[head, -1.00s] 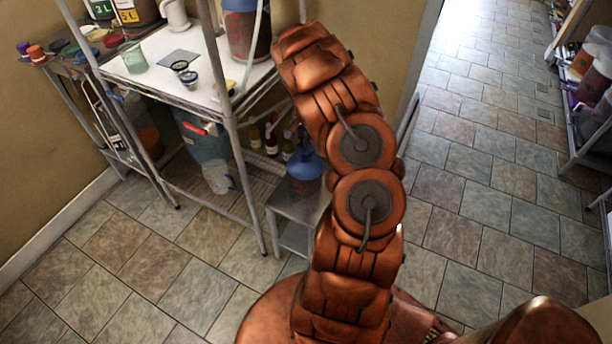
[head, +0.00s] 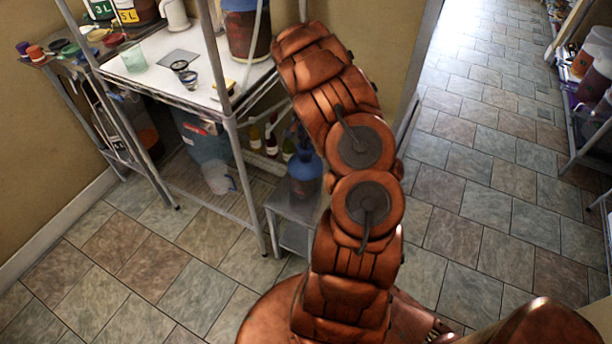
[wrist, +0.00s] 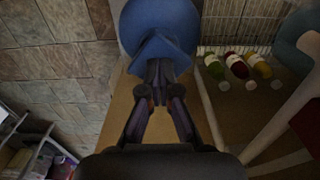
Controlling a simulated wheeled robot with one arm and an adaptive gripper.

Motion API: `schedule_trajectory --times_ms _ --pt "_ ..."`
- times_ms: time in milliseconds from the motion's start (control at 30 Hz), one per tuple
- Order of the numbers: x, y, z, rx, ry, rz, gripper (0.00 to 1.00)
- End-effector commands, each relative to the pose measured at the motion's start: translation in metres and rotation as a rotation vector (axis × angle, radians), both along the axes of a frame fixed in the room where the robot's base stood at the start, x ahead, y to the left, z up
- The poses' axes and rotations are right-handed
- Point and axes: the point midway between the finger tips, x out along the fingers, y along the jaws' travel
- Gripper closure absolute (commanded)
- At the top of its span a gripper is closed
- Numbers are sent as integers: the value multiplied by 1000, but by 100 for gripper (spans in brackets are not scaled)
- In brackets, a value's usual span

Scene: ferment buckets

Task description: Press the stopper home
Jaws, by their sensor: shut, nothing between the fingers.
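A blue vessel (head: 304,178) with a narrower top stands on a small metal stand (head: 290,210) beside the shelving. In the wrist view a blue rounded body (wrist: 160,28) with angular lower edges lies just beyond the fingertips. My gripper (wrist: 160,80) is shut with nothing between its dark fingers. Its tips overlap the lower edge of the blue body in the picture; I cannot tell whether they touch. In the head view my copper arm hides most of the gripper. I cannot make out a stopper in either view.
A metal shelf unit (head: 165,85) left of the stand holds a cup (head: 133,58), small jars and a bucket (head: 247,35). Tiled floor (head: 470,190) is clear to the right.

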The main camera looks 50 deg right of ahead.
Motion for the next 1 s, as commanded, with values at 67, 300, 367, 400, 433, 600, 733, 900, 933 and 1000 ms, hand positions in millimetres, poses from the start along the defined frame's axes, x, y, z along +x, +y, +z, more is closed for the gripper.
schedule_trajectory --times_ms 67,300,367,400,433,600,733,900,933,1000 --pt "-1 1 -2 2 3 0 100" --pt "-1 1 -2 3 3 0 100" --pt "-1 1 -2 3 3 0 100" --pt "-1 1 -2 3 3 0 100" --pt "-1 1 -2 3 3 0 100" --pt "-1 1 1 4 2 -1 100" --pt "-1 1 3 3 2 -1 100" --pt "-1 0 4 2 2 -1 100" --pt "-1 0 4 2 2 -1 100" --pt "-1 0 4 2 2 -1 100"
